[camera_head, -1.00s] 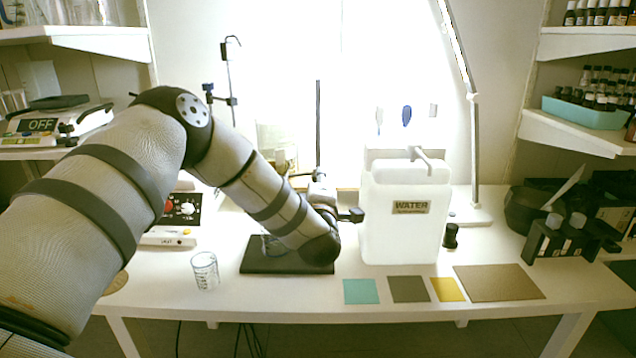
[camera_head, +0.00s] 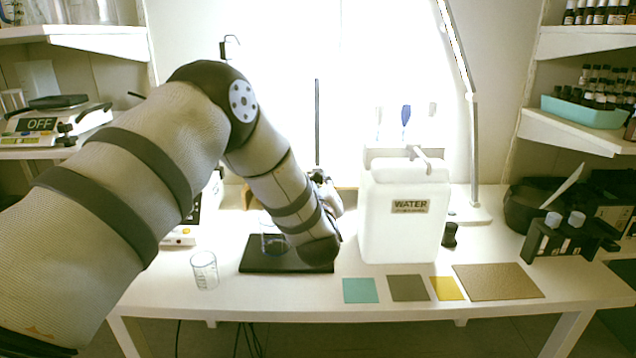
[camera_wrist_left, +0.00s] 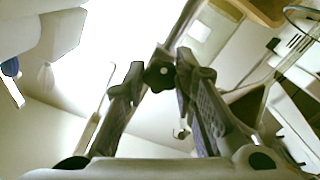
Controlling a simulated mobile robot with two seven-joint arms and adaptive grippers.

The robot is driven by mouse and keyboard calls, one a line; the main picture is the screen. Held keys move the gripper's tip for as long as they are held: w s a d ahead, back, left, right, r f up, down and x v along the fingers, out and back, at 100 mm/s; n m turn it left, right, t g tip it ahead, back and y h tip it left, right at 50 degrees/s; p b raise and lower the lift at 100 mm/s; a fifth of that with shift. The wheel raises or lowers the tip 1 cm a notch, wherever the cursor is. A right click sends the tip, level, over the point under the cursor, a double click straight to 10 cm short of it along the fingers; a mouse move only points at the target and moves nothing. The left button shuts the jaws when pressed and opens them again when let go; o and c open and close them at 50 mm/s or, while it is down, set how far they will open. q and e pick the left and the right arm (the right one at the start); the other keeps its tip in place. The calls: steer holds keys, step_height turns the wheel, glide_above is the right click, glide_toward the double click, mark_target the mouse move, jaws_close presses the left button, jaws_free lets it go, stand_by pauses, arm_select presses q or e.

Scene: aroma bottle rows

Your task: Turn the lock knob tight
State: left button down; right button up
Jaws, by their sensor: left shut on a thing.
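The lock knob (camera_wrist_left: 160,75) is a small dark lobed knob on a grey rod, in the upper middle of the left wrist view. My left gripper (camera_wrist_left: 161,78) has a finger on each side of it and is shut on it. In the head view the left gripper (camera_head: 325,185) is mostly hidden behind my own wrist, close to the upright stand rod (camera_head: 317,120), and the knob cannot be made out there. The dark stand base (camera_head: 290,262) lies flat on the table below. My right gripper is not in view.
A glass beaker (camera_head: 272,243) stands on the stand base, partly behind my arm. Another beaker (camera_head: 204,270) stands to its left. A white water canister (camera_head: 400,225) stands close on the right. Coloured mats (camera_head: 408,288) lie along the front.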

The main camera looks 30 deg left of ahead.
arm_select(q)
steer(key=shift+r+m, duration=0.15)
steer(key=shift+m, duration=0.85)
steer(key=c, duration=1.3)
jaws_free()
steer(key=v, duration=1.2)
